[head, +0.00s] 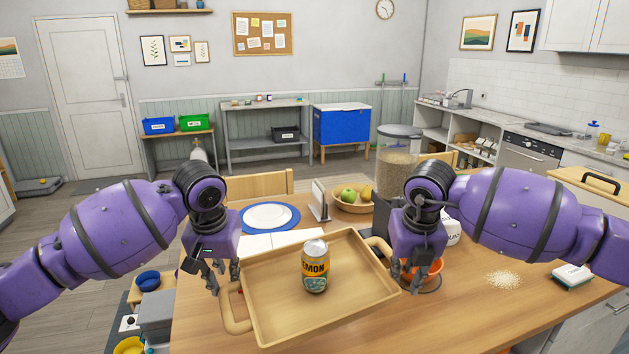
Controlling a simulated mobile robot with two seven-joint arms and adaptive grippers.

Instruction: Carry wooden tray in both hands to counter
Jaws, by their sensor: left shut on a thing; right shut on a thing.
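The wooden tray (268,304) is in front of me, over the dining table, turned so its right side lies further away. The fingers' exact contact is partly hidden. I cannot tell whether the tray touches the table. The kitchen counter (562,143) runs along the right wall.
The table (455,310) also holds a white plate (267,216) on a blue mat, a fruit bowl (353,203), a large kibble container (398,160), an orange bowl (433,272) and spilled grains (503,279). Chairs stand behind the table. Open floor (110,170) lies at left.

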